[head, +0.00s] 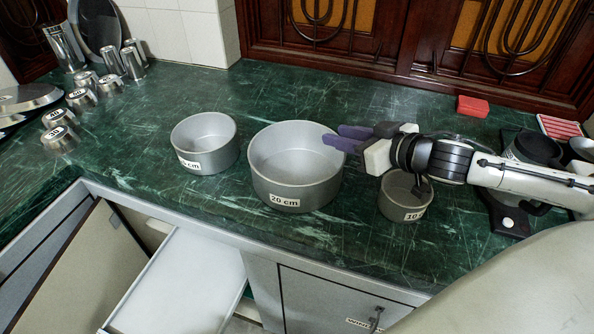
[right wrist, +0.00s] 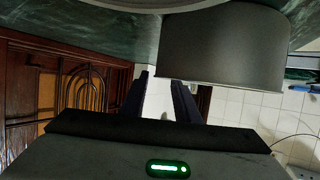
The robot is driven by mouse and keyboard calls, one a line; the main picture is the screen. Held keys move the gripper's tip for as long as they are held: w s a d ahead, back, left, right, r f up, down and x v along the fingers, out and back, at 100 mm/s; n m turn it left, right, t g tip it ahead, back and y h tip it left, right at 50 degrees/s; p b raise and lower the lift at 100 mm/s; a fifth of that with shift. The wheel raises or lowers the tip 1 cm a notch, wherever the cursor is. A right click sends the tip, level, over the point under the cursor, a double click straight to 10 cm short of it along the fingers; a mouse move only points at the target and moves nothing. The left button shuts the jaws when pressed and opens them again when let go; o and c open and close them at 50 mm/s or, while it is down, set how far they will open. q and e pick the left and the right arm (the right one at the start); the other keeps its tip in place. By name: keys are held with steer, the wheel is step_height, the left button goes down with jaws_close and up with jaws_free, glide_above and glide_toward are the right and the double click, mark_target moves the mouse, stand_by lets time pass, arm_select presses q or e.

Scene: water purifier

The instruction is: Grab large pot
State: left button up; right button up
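The large pot (head: 296,165) is a round grey metal pot labelled "20 cm", standing upright and empty on the green counter. My right gripper (head: 345,138) has purple fingers and comes in from the right; its fingertips are at the pot's right rim, one overlapping it in the head view. In the right wrist view the fingers (right wrist: 162,90) stand apart with a gap between them. The pot's grey wall (right wrist: 225,45) fills the upper right there, close to the right finger. Whether they touch is unclear. My left gripper is not in view.
A mid-size pot (head: 205,145) stands left of the large one. A small pot (head: 403,197) labelled "10" sits under my right wrist. Metal cups (head: 82,98) crowd the left, and a red block (head: 473,106) lies at the back right. An open white drawer (head: 180,285) juts out below.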

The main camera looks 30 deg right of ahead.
mark_target(319, 133)
steer(key=shift+b+x, duration=0.3)
steer(key=shift+x, duration=2.2)
steer(key=shift+f, duration=0.2)
steer(key=shift+s, duration=0.1)
jaws_close()
steer(key=shift+s+a+f, duration=0.1)
steer(key=shift+s+f, duration=0.05)
steer(key=shift+f, duration=0.1)
steer(key=shift+r, duration=0.1)
